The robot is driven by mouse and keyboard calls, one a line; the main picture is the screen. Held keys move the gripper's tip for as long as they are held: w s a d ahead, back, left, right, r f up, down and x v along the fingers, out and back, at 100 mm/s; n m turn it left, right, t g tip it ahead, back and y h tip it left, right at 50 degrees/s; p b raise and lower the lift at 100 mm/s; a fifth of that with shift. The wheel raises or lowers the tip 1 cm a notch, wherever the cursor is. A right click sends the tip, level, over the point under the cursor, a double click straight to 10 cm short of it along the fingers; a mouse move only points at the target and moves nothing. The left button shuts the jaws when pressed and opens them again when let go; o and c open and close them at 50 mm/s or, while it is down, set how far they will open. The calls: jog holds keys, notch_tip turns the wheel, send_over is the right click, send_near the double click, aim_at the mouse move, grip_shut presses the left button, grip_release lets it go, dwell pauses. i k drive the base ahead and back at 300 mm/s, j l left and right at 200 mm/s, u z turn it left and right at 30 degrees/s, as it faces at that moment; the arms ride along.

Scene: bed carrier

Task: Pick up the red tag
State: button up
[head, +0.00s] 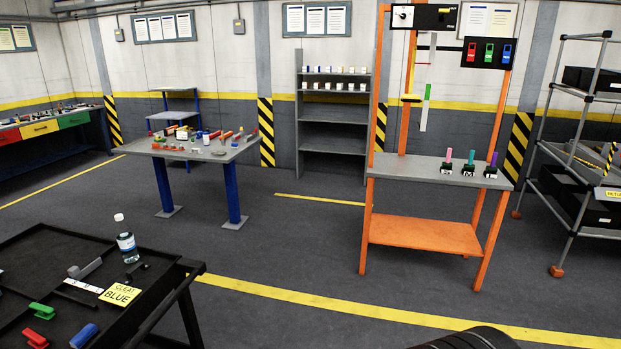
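A black panel (464,59) hangs at the upper right of the orange-framed workstation. A small red tag (471,53) hangs on it at the left. A green tag (489,54) and a blue tag (507,53) hang to its right in the same row. The red tag is small in this view, and nothing covers it. My gripper is not in view. A dark rounded part at the bottom edge, right of centre, looks like part of my own body.
The orange workstation's grey top (425,174) holds several small black-based items with coloured uprights. A dark cart (160,262) with a bottle (127,243) stands near left. A grey rack (578,160) stands at right. The floor (300,250) before the workstation is clear.

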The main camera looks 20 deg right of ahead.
aim_at(471, 52)
jog(key=i+l+z, duration=0.5)
jog(key=i+l, duration=0.3)
jog(key=l, duration=0.25)
jog(key=i+l+z, duration=0.5)
jog(key=i+l, duration=0.3)
jog(key=i, duration=0.15)
jog(key=i+l, duration=0.3)
jog(key=i, duration=0.15)
jog(key=i+l, duration=0.3)
jog(key=i, duration=0.15)
jog(key=i+l+z, duration=1)
jog(key=i, duration=0.2)
jog(key=i+l+z, duration=0.1)
jog(key=i+z, duration=0.25)
jog(key=i+u, duration=0.35)
jog(key=i, duration=0.2)
jog(key=i+u, duration=0.4)
jog(key=i+l+u, duration=0.35)
jog(key=i, duration=0.25)
jog(key=i+l+u, duration=0.35)
jog(key=i, duration=0.15)
